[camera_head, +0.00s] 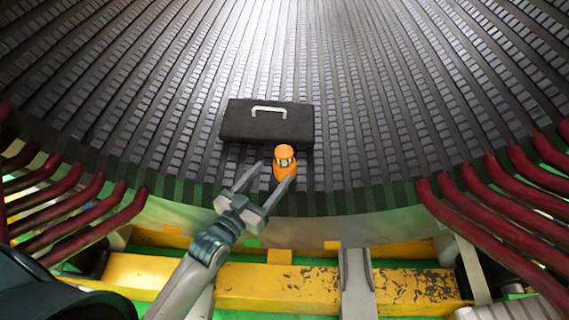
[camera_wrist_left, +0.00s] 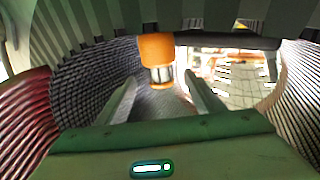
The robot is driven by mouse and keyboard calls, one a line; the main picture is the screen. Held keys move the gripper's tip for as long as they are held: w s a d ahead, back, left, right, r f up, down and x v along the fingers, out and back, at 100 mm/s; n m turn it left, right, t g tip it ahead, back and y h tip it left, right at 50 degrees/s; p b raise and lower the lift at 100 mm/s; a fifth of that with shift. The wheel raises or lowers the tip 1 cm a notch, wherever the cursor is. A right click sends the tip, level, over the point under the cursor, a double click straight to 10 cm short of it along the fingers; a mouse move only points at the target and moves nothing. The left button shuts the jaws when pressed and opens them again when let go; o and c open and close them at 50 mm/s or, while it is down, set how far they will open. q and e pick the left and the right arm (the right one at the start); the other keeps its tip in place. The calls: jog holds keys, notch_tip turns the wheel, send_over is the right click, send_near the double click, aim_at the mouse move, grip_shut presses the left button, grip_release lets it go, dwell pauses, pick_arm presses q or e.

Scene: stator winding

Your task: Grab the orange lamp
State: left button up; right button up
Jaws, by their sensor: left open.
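The orange lamp (camera_head: 285,162) stands on the dark ribbed stator surface near its front edge, in front of a black case. It has an orange top and base with a clear band between. My left gripper (camera_head: 275,172) is open, reaching in from the lower left, with its fingertips close to the lamp. In the left wrist view the lamp (camera_wrist_left: 157,55) shows upside down, ahead of and between the two open fingers (camera_wrist_left: 160,88). I cannot tell whether a finger touches it. My right gripper is not in view.
A black case (camera_head: 268,126) with a light handle lies just behind the lamp. Dark red curved bars (camera_head: 75,205) line the left side, and more bars (camera_head: 510,205) line the right. A worn yellow beam (camera_head: 300,288) runs across the front. The ribbed surface right of the lamp is clear.

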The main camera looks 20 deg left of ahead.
aim_at(279, 165)
pick_arm(q)
jog(key=x, duration=0.6)
jog(key=shift+w, duration=0.2)
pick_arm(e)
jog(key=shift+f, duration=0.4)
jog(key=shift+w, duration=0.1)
pick_arm(q)
jog(key=shift+w+d+r, duration=0.1)
jog(key=shift+w+d, duration=0.05)
jog(key=shift+w, duration=0.3)
jog(key=x, duration=0.3)
jog(key=shift+w+r, duration=0.1)
jog(key=shift+w+d, duration=0.1)
jog(key=shift+w, duration=0.4)
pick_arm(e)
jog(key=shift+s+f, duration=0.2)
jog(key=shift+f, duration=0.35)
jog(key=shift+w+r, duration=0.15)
pick_arm(q)
jog(key=shift+c, duration=0.6)
